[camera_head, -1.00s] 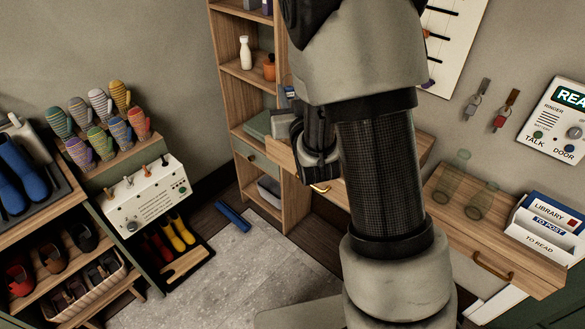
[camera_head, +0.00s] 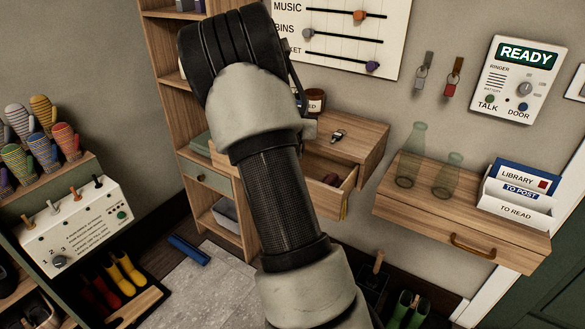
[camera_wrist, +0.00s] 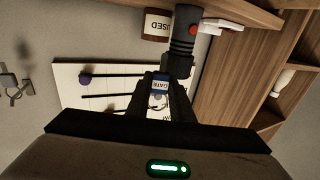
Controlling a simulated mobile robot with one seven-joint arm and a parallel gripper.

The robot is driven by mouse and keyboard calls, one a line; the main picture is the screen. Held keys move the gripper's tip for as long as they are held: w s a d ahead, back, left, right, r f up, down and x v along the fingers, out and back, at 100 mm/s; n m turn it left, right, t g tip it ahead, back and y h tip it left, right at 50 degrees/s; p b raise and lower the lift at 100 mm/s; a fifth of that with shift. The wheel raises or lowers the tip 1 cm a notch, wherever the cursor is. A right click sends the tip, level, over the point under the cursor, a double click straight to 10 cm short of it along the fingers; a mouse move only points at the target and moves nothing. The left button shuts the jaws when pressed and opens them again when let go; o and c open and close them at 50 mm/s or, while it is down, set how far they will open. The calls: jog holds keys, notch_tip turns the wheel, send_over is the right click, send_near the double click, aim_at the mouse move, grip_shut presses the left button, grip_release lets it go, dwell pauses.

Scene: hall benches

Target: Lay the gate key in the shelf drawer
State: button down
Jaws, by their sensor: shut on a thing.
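The gate key's blue and white tag (camera_wrist: 160,86), lettered GATE, shows between the fingertips of my gripper (camera_wrist: 160,93) in the wrist view. My gripper is shut on it. The key's metal part is hard to make out. In the head view my arm hides the gripper and the key. An open drawer (camera_head: 347,181) under the left wall shelf shows partly beside my arm, with a dark reddish thing inside. The bookcase also has a shut, green-fronted drawer (camera_head: 213,178). I cannot tell from the pictures which one is the shelf drawer.
On the left shelf top (camera_head: 365,140) are a jar (camera_head: 316,101) and a small key-like thing (camera_head: 338,135). A dark torch-like cylinder (camera_wrist: 184,45) is close to the fingertips in the wrist view. The right shelf (camera_head: 405,205) bears glass bottles and a letter rack (camera_head: 515,210).

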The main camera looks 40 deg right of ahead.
notch_tip(320, 180, down, 9)
jog(key=b, duration=0.1)
jog(key=shift+f, duration=0.2)
jog(key=shift+f+b, duration=0.15)
jog(key=shift+b, duration=0.25)
jog(key=c, duration=1.6)
grip_release()
jog(key=shift+o, duration=0.2)
